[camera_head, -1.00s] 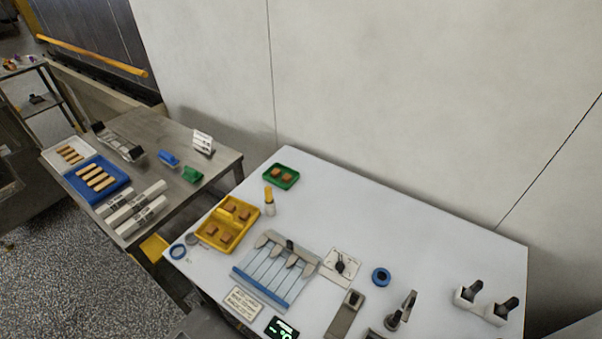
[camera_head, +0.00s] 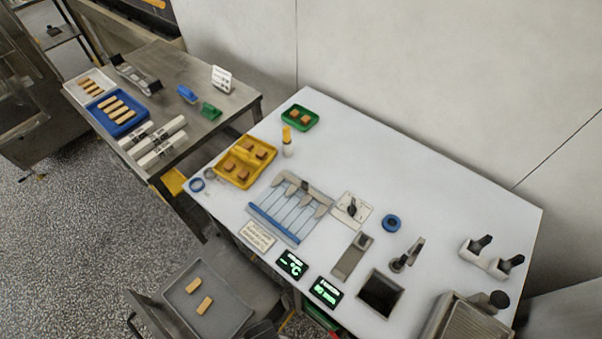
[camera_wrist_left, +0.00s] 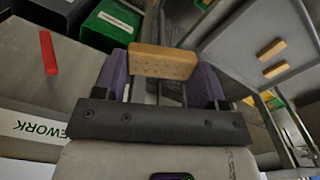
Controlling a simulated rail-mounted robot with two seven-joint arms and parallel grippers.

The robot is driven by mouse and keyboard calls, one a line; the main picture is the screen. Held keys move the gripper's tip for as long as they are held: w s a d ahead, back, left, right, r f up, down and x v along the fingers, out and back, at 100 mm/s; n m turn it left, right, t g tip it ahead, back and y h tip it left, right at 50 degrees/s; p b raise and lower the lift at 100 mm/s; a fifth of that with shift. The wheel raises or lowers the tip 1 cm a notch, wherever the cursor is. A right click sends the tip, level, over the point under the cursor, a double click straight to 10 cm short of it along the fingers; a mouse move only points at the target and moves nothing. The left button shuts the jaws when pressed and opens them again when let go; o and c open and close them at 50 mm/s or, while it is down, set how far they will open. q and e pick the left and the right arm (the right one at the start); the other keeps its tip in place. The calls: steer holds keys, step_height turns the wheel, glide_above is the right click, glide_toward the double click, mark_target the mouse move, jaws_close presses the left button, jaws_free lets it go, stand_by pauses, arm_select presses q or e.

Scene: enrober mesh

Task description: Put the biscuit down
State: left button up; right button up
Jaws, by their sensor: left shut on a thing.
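In the left wrist view, my left gripper (camera_wrist_left: 163,82) has purple fingers shut on a tan, oblong biscuit (camera_wrist_left: 163,60). The biscuit lies crosswise between the fingertips, held up off any surface as far as I can tell. A grey tray (camera_wrist_left: 225,50) is at the upper right of that view, with two biscuits (camera_wrist_left: 270,48) lying apart in it. The same grey tray (camera_head: 232,318) shows low in the head view, left of the white table. The held biscuit is not clearly visible in the head view. My right gripper is in neither view.
The wrist view shows a green bin (camera_wrist_left: 112,25), a grey surface labelled REWORK (camera_wrist_left: 40,128) and a red stick (camera_wrist_left: 48,52). The head view shows a white table (camera_head: 440,190) with a yellow tray (camera_head: 232,179), and a steel table (camera_head: 190,68) with a blue tray (camera_head: 118,128).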

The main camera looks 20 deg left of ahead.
arm_select(q)
steer(key=r, duration=0.3)
steer(key=d+r+n, duration=0.1)
steer(key=r, duration=0.2)
steer(key=r+n, duration=0.1)
steer(key=r, duration=0.2)
steer(key=shift+d, duration=0.35)
steer(key=w+a+r+m, duration=0.1)
steer(key=w+a+r, duration=0.3)
steer(key=w+r, duration=0.6)
steer(key=w+a+r, duration=0.3)
steer(key=w+r, duration=0.5)
steer(key=r, duration=0.4)
steer(key=w+a+r+m, duration=0.1)
steer(key=w+a+r, duration=0.3)
steer(key=w+r, duration=0.6)
steer(key=s+r+p, duration=0.5)
steer(key=r+p, duration=0.5)
steer(key=p, duration=0.2)
steer(key=s+r+p, duration=0.5)
steer(key=r+p, duration=0.6)
steer(key=p, duration=0.1)
steer(key=shift+r, duration=0.2)
steer(key=shift+s+f, duration=0.1)
